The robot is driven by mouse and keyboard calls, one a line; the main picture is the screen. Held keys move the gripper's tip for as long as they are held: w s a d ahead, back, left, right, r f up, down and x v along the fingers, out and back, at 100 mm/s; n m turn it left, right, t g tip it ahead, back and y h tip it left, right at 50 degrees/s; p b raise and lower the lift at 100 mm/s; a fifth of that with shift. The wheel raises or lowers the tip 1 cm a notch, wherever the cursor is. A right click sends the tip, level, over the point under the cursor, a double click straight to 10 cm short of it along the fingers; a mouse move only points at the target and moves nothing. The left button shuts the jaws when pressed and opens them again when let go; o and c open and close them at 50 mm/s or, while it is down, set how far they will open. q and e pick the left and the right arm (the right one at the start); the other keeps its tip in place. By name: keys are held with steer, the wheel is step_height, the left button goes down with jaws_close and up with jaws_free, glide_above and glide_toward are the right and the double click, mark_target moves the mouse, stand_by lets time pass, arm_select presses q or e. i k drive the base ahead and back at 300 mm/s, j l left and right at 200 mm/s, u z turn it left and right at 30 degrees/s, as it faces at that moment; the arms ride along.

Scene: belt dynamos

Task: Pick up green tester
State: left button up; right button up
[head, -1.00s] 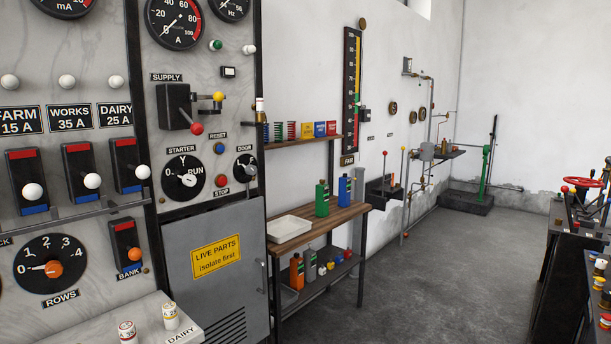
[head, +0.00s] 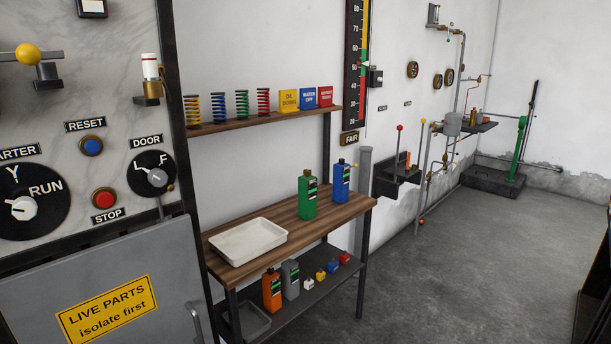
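A green bottle-shaped thing (head: 307,196) with a dark cap and a dark label stands upright on the wooden top of a bench (head: 225,241). It is the only green handheld-sized item I see on this bench, but I cannot tell for sure that it is the tester. A similar blue one (head: 341,181) stands just right of it and a little farther back. Neither of my grippers is in view.
A white tray (head: 248,242) lies left of the green thing. An orange bottle (head: 271,291), a grey bottle (head: 290,280) and several small coloured items stand on the lower shelf. A shelf (head: 262,121) with springs and signs hangs above. Floor (head: 450,260) on the right is clear.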

mark_target(307, 186)
steer(key=i+l+u, duration=0.25)
steer(key=u, duration=0.15)
steer(key=i+l+u, duration=0.25)
steer(key=u, duration=0.15)
steer(key=i+l+u, duration=0.2)
steer(key=l+u, duration=0.2)
